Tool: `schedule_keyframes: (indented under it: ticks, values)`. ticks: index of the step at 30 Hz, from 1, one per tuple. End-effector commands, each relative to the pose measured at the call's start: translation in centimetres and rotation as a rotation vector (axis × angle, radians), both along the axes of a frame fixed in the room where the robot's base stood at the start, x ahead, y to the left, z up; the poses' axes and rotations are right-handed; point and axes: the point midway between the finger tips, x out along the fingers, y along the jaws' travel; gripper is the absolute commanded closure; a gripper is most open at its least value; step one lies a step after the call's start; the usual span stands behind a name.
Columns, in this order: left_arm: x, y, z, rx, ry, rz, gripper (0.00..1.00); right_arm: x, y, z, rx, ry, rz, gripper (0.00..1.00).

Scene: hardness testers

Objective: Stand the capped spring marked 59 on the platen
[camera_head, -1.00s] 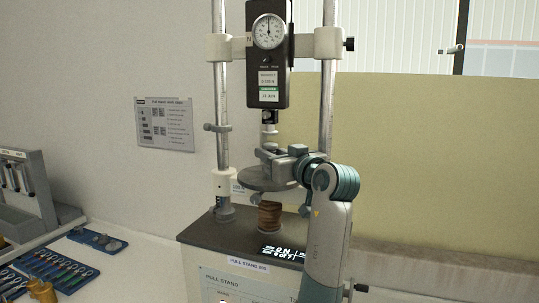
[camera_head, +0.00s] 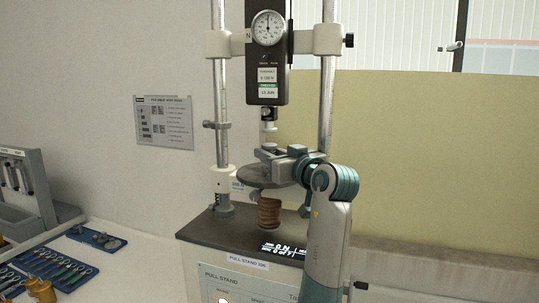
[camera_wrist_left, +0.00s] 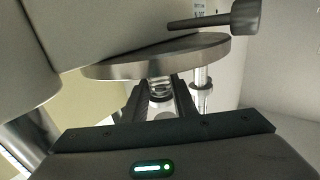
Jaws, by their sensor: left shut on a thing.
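My left gripper (camera_head: 268,154) is just above the grey round platen (camera_head: 250,176) of the pull stand in the head view. Its fingers also show in the wrist view (camera_wrist_left: 160,108), shut on a small coiled spring (camera_wrist_left: 160,88). The spring is against or very near a metal disc (camera_wrist_left: 110,70), which looks like the platen; whether they touch is unclear. In the head view the fingers hide the spring. Its marking and cap cannot be read. My right gripper is not in view.
The force gauge (camera_head: 268,75) hangs over the platen, with its tip (camera_head: 268,116) close above my fingers. Upright posts (camera_head: 327,110) stand either side. A brown bellows (camera_head: 269,212) is under the platen. Blue trays (camera_head: 68,272) and a grey rack (camera_head: 30,195) are at left.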

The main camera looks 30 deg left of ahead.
Motion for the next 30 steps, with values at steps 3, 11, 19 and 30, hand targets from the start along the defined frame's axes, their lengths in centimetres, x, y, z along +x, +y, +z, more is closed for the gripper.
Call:
schedule_keyframes:
  ticks: [3,11,19,30]
  values:
    - [0.0,-0.01,0.03,0.001,0.0,0.0,1.0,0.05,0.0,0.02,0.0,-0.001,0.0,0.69]
    - [0.0,-0.01,0.03,0.001,0.0,0.0,1.0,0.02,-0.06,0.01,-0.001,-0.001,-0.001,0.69]
    - [0.0,0.0,0.03,0.001,0.0,0.0,0.53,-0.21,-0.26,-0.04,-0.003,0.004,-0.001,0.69]
    - [0.01,0.0,0.0,0.0,0.0,0.0,0.41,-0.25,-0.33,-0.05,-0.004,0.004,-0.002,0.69]
